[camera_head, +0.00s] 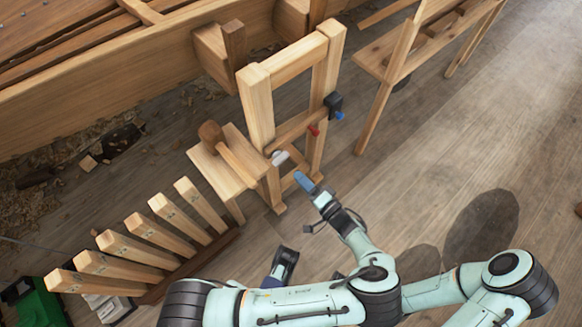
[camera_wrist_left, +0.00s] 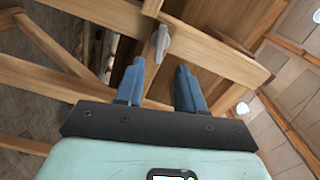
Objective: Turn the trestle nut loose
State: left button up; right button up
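The trestle nut is a pale grey wing-shaped piece (camera_head: 280,157) on a wooden rail of the trestle (camera_head: 258,105). In the left wrist view the nut (camera_wrist_left: 161,42) stands out from the beam, just beyond the fingertips. My left gripper (camera_head: 301,178) is close to the nut, below and right of it in the head view. In the left wrist view its two blue fingers (camera_wrist_left: 160,72) are apart with nothing between them, and a gap separates them from the nut. My right gripper (camera_head: 277,272) is low behind my arm, partly hidden; its fingers cannot be made out.
A wooden mallet (camera_head: 212,133) lies on a small stand (camera_head: 217,170) left of the nut. Red (camera_head: 313,130) and blue (camera_head: 339,115) knobs are on the trestle. Several upright boards (camera_head: 128,250) stand lower left. The hull (camera_head: 90,95) fills the upper left; open floor (camera_head: 480,140) lies right.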

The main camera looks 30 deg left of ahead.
aim_at(283, 161)
pick_arm(q)
jog(key=v, duration=0.5)
jog(key=shift+s+d, duration=0.15)
jog(key=shift+d, duration=0.25)
pick_arm(e)
jog(key=shift+s, duration=0.1)
